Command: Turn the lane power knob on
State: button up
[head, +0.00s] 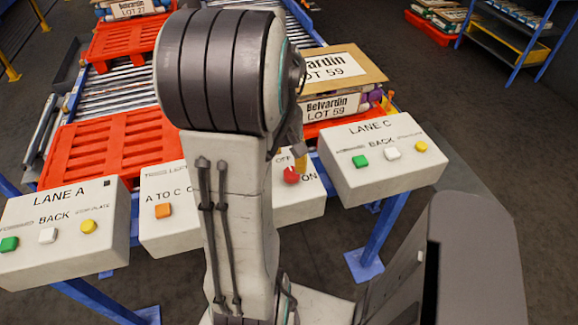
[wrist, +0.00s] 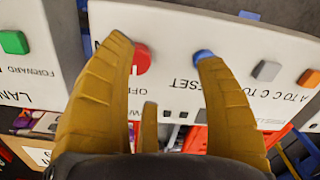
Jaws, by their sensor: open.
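The red lane power knob (head: 291,175) sits on the middle control box (head: 300,203), with OFF above it and ON at its right in the head view. In the wrist view, which looks upside down, the red knob (wrist: 142,60) shows beside the left finger's tip, just inside it, with OFF below. My gripper (wrist: 164,50) is open and empty, its yellow fingers spread over the panel. A blue button (wrist: 203,56) marked RESET lies by the right fingertip. In the head view my gripper (head: 301,159) is mostly hidden behind my arm. Contact and the knob's setting cannot be told.
The Lane C box (head: 381,175) stands right of the knob and the Lane A box (head: 62,245) far left, both with buttons. An orange button (head: 164,210) is on the middle box.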

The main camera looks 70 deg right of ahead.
aim_at(292, 172)
jog(key=shift+s+d+r+n, duration=0.1)
jog(key=shift+s+d+n, duration=0.5)
jog(key=shift+n, duration=0.3)
jog(key=shift+d+r+n, duration=0.1)
jog(key=shift+d+n, duration=0.25)
jog(key=shift+n, duration=0.45)
jog(key=n, duration=0.2)
jog(key=shift+s+d+r+n, duration=0.1)
jog(key=shift+s+d+n, duration=0.05)
jog(key=shift+d+n, duration=0.25)
jog(key=shift+d+r+n, duration=0.15)
jog(key=shift+n, duration=0.95)
jog(key=shift+f, duration=3.65)
jog(key=c, duration=1.2)
